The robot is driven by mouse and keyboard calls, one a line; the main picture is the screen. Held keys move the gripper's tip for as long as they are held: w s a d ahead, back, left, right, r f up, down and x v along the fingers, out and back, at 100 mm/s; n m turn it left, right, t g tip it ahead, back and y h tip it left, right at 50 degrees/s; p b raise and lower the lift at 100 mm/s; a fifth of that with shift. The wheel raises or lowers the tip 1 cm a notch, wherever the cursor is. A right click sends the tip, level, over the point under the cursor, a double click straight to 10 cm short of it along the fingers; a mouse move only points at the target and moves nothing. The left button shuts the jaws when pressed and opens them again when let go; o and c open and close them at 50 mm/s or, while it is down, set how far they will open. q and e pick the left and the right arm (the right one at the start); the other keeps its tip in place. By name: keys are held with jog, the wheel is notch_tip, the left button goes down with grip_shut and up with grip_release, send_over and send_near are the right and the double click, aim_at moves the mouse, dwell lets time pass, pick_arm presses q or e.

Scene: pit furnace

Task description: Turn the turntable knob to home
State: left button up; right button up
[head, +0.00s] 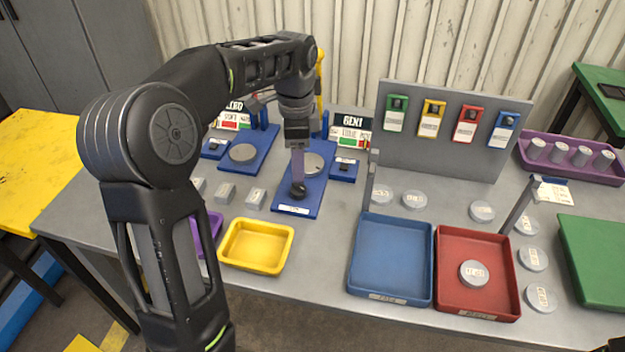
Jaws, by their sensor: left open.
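The right blue station (290,209) stands on the bench under a sign reading roughly "GEX1" (352,122). It carries a round grey turntable disc (314,164), partly hidden by my arm. A dark round knob (299,191) sits on the station in front of the disc. My left gripper (298,180) points down over this knob, its fingers at or very close to it. The gripper is open; contact with the knob cannot be told. The knob's pointer direction is not readable.
A second blue station with a disc (243,153) stands to the left. Small grey blocks (256,199) and a yellow tray (257,246) lie in front. Blue (391,218) and red (500,244) trays are to the right. A grey panel (455,155) with coloured holders stands behind.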

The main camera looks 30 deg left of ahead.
aim_at(298, 185)
pick_arm(q)
jog(key=shift+f, duration=0.1)
dwell(0.3)
notch_tip(298, 185, down, 8)
jog(key=shift+r, duration=0.15)
dwell(0.3)
jog(key=shift+c, duration=0.6)
grip_shut()
